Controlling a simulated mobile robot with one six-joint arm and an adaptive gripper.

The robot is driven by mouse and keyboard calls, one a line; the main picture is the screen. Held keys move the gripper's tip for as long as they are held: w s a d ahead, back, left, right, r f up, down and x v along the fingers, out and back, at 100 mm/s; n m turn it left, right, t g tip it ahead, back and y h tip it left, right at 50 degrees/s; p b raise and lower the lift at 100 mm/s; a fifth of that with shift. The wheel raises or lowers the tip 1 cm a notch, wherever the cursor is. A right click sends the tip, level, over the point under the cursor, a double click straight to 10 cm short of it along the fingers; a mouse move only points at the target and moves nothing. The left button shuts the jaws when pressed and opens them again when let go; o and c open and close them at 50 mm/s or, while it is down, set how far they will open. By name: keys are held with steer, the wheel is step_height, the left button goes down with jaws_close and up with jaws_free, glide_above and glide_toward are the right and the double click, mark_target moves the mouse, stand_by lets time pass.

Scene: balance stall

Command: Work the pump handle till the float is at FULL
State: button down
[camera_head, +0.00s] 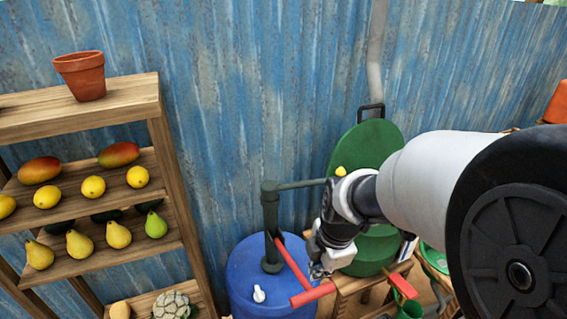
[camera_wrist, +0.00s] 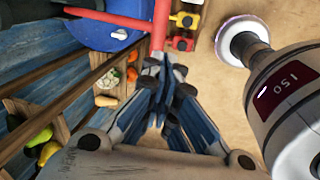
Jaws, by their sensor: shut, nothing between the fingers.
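The pump (camera_head: 270,225) is a dark green post with a side spout on a blue barrel (camera_head: 240,275). Its red handle (camera_head: 292,262) slopes down to a thick red crossbar grip (camera_head: 313,294). My gripper (camera_head: 318,270) is shut and empty, just above and right of the grip; I cannot tell whether they touch. In the wrist view the shut fingers (camera_wrist: 163,65) point toward the red bar (camera_wrist: 160,25). A small yellow piece (camera_head: 340,171) sits at the left edge of the round green lid; I cannot tell whether it is the float. No FULL mark is readable.
A wooden shelf (camera_head: 140,95) with fruit and a clay pot (camera_head: 80,75) stands left. A green round container (camera_head: 372,150) stands behind my arm, which hides part of it. A small table (camera_head: 350,285) is below. A corrugated blue wall (camera_head: 240,80) closes the back.

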mark_target(309, 294)
steer(key=shift+w+f+n, duration=0.1)
steer(key=shift+w+n, duration=0.2)
steer(key=shift+n, duration=0.3)
steer(key=x, duration=1.4)
steer(key=shift+s+a, duration=0.1)
steer(key=shift+s, duration=0.05)
steer(key=shift+f, duration=0.1)
